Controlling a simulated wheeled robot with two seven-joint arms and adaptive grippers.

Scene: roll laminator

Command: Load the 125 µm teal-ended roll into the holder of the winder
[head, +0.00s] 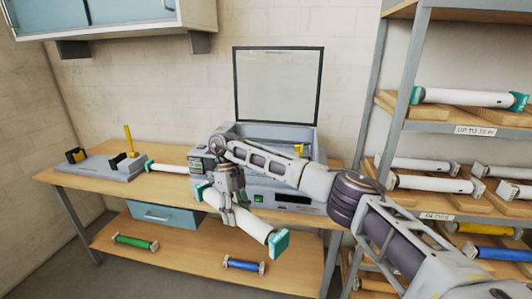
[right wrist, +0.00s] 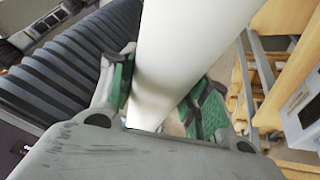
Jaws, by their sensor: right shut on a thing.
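My right gripper (head: 238,205) is shut around the middle of a white roll with teal ends (head: 258,226). It holds the roll tilted in front of the bench, clear of the surface. In the right wrist view the green finger pads of the gripper (right wrist: 163,96) sit on either side of the white roll (right wrist: 185,45). The roll's thickness marking cannot be read. A grey stand with black cradles and a yellow post (head: 122,174), apparently the winder, is at the bench's left end. My left gripper is not in view.
Another teal-ended white roll (head: 172,168) lies on the bench (head: 75,180) between the stand and the laminator (head: 282,190), whose lid is up. Green (head: 135,242) and blue (head: 243,265) rolls lie on the lower shelf. A rack (head: 412,125) with several rolls stands at right.

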